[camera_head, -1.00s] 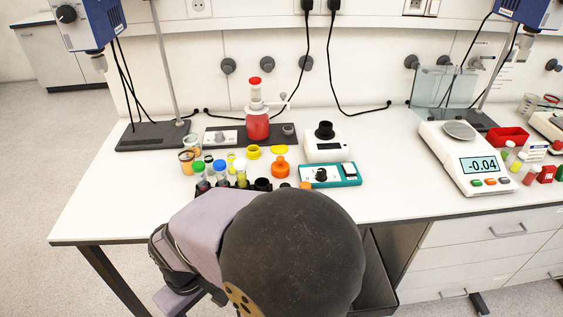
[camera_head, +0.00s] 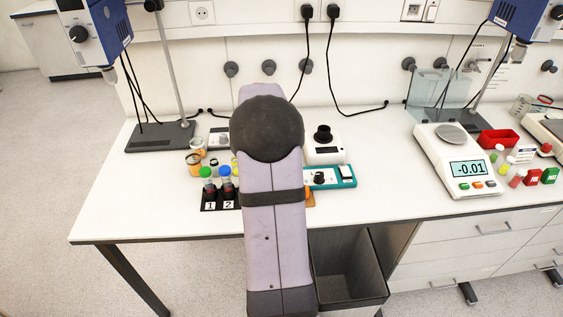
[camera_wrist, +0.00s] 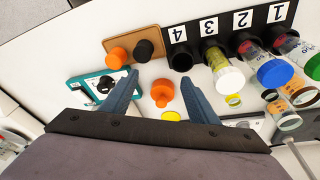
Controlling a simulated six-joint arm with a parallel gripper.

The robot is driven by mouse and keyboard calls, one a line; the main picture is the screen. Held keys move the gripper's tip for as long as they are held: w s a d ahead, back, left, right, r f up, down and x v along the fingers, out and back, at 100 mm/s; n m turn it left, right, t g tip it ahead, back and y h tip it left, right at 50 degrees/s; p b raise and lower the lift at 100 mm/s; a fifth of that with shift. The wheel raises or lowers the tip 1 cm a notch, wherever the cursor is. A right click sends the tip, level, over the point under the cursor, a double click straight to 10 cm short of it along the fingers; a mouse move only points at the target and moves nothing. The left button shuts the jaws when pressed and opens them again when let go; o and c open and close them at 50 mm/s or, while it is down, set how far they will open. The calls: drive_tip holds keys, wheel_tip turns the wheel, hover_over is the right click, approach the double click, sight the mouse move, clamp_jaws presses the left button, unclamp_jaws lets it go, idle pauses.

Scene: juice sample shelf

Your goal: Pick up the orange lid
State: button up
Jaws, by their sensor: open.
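In the wrist view, my gripper (camera_wrist: 160,82) is open, with its two blue fingers apart. An orange lid-like piece with a narrower neck (camera_wrist: 162,92) shows between the fingers, apart from both; the height gap is unclear. A second orange round piece (camera_wrist: 115,57) sits on a brown board (camera_wrist: 148,32) beside a black round piece (camera_wrist: 143,50), beyond the left finger. In the head view, my arm hides the gripper and the orange lid.
A black numbered rack (camera_wrist: 225,22) holds tubes with white (camera_wrist: 230,80), blue (camera_wrist: 275,73) and green (camera_wrist: 314,68) caps; slot 4 looks empty. A yellow piece (camera_wrist: 171,115) lies close to the orange lid. A teal device (camera_head: 335,178) stands to the right of my arm.

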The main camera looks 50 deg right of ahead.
drive_tip(key=shift+t+h, duration=0.6)
drive_tip(key=shift+h, duration=0.1)
drive_tip(key=w+d, duration=0.2)
drive_tip(key=d, duration=0.1)
drive_tip(key=w+d, duration=0.1)
drive_tip(key=d, duration=0.1)
drive_tip(key=shift+w+d+r, duration=0.1)
drive_tip(key=shift+d+r, duration=0.1)
drive_tip(key=shift+p+x, duration=1.7)
drive_tip(key=shift+x, duration=1.9)
drive_tip(key=shift+a, duration=0.1)
drive_tip(key=c, duration=0.8)
